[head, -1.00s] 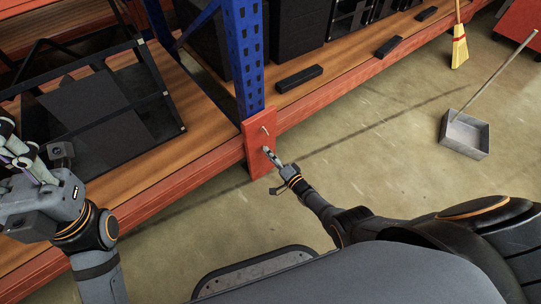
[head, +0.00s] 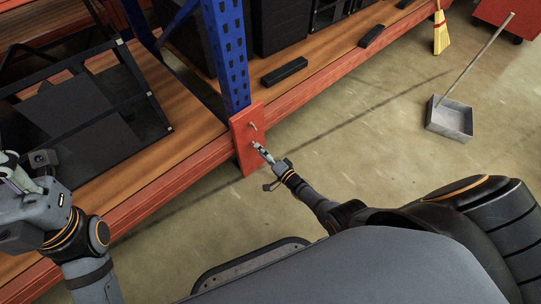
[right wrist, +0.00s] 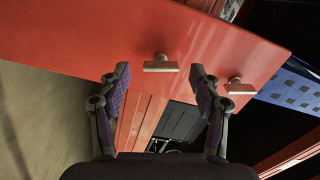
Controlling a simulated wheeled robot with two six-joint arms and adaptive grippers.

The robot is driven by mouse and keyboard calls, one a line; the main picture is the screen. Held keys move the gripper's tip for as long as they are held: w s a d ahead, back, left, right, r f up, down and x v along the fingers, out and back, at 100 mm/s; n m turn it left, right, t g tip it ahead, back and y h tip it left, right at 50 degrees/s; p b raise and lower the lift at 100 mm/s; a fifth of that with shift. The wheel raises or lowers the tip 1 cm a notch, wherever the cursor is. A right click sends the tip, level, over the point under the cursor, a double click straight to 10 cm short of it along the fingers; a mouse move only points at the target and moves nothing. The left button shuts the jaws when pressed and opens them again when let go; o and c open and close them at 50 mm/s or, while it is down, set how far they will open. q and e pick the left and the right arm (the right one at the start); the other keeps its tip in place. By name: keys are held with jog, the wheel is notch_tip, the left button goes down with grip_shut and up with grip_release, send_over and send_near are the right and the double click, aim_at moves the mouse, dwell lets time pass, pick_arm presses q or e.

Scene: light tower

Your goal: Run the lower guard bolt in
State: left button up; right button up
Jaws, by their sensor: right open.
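The red guard plate (head: 243,160) is at the foot of the blue upright. The upper guard bolt (head: 253,126) sticks out of it. In the right wrist view, the lower guard bolt (right wrist: 160,65) has a flat, bar-like head and stands out from the plate; the upper bolt (right wrist: 237,87) is to its right. My right gripper (head: 258,147) is at the plate, over the lower bolt. In the right wrist view my right gripper (right wrist: 160,75) is open, its fingers on either side of the lower bolt without closing on it. My left gripper (head: 12,172) is cut off at the left edge.
The blue upright (head: 229,60) rises above the plate, by the orange shelf beam (head: 170,183). A black frame (head: 115,95) and black bars (head: 285,72) lie on the wooden shelf.

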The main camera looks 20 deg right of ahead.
jog(key=v, duration=1.1)
jog(key=shift+s, duration=0.25)
